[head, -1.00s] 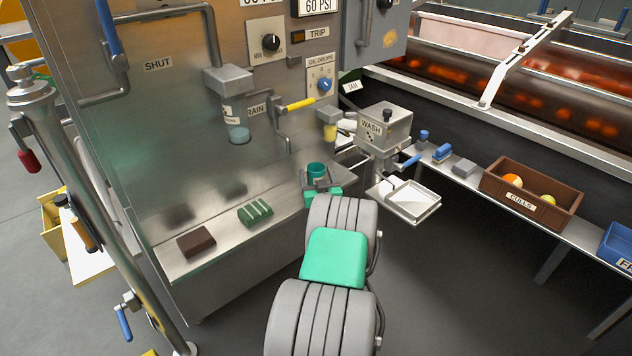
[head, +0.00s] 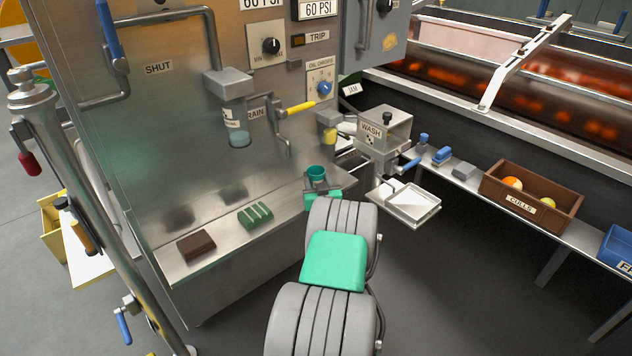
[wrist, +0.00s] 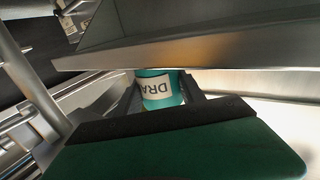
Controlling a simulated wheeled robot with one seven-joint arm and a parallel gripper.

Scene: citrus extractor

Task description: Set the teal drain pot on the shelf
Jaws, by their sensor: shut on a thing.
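The teal drain pot (head: 316,172) is a small open-topped cup at the right end of the metal shelf (head: 215,262). In the wrist view the pot (wrist: 160,88) shows a white label reading "DRA", and a dark finger stands on each side of it. My gripper (head: 317,185) is shut on the pot. The pot looks close to upright in the head view.
A brown block (head: 196,246) and a green striped pad (head: 255,215) lie on the shelf to the left. A clear drain cup (head: 237,128) and a yellow-handled valve (head: 300,105) are above. The wash box (head: 384,130) and white tray (head: 409,203) stand to the right.

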